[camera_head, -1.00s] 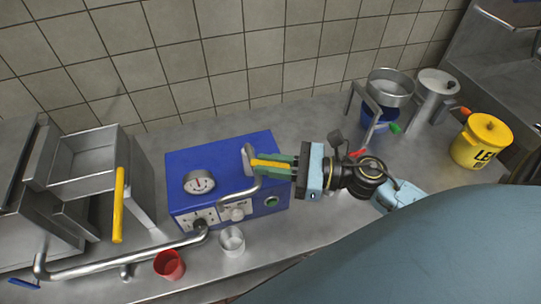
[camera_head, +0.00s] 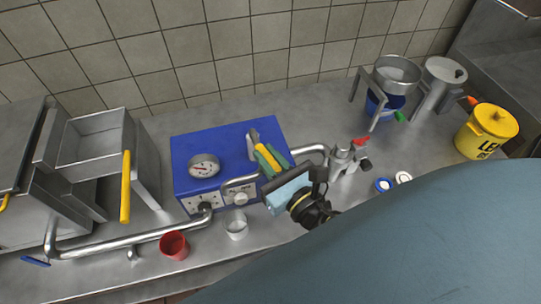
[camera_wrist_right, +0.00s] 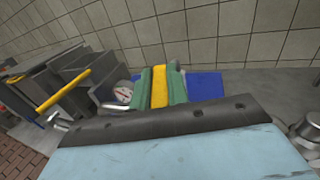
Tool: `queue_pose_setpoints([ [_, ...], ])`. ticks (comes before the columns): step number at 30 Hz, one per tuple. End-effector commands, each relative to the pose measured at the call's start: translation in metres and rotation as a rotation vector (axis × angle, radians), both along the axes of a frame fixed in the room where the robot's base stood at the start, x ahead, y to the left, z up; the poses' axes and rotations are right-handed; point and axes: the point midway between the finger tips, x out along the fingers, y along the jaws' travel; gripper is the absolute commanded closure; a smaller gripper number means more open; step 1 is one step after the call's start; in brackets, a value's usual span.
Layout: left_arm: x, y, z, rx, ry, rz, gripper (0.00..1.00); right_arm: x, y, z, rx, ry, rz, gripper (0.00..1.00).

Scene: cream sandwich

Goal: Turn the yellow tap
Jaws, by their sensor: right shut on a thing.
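The yellow tap (camera_head: 267,159) is a narrow yellow bar on top of the blue machine (camera_head: 190,149), at its right part. My right gripper (camera_head: 265,156) has its two green fingers shut on either side of this bar. The bar and fingers slant from upper left to lower right in the head view. In the right wrist view the yellow tap (camera_wrist_right: 159,87) runs between the green fingers. The tap's base is hidden. My left gripper is not in view.
A gauge (camera_head: 204,166) and knobs are on the machine. A metal cup (camera_head: 236,226) and a red cup (camera_head: 174,245) stand in front. A red-handled valve (camera_head: 345,158) is at right. A yellow bucket (camera_head: 485,133) stands far right. A yellow-handled fryer basket (camera_head: 97,140) is at left.

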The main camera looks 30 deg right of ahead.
Motion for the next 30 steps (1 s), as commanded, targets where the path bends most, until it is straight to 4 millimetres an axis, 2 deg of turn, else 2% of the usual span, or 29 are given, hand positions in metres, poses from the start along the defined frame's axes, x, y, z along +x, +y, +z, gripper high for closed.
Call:
queue_pose_setpoints([
  [21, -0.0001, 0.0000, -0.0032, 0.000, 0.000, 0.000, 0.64, -0.0001, 0.0022, -0.0003, -0.001, 0.000, -0.065, 1.00],
  [22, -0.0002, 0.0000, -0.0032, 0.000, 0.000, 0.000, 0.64, -0.0001, 0.0022, -0.0003, 0.000, 0.000, -0.065, 0.81],
  [24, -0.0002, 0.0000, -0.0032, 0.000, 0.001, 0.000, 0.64, 0.0000, 0.0022, -0.0003, 0.000, 0.000, -0.065, 0.72],
  [27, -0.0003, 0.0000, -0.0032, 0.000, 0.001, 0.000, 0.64, 0.0000, 0.0022, -0.0003, 0.000, 0.000, -0.065, 0.62],
  [30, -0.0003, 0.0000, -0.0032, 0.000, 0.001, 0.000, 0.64, 0.0000, 0.0022, -0.0002, -0.001, 0.000, -0.065, 0.62],
])
